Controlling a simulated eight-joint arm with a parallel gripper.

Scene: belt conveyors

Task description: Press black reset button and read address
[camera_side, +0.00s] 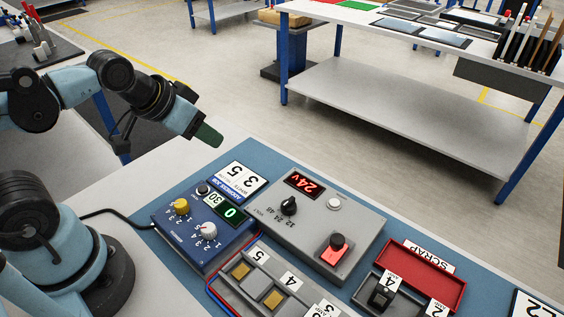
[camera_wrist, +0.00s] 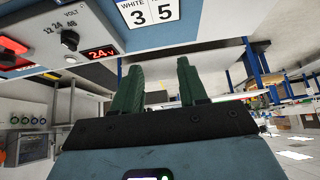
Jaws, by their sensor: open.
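Beside it stands a grey box (camera_side: 318,224) with a red 24V display (camera_side: 304,183), a black knob (camera_side: 289,205) and a black-topped red switch (camera_side: 334,248). A red scrap tray (camera_side: 424,273) and a numbered strip (camera_side: 272,285) lie nearer. A cable (camera_side: 115,213) runs left.

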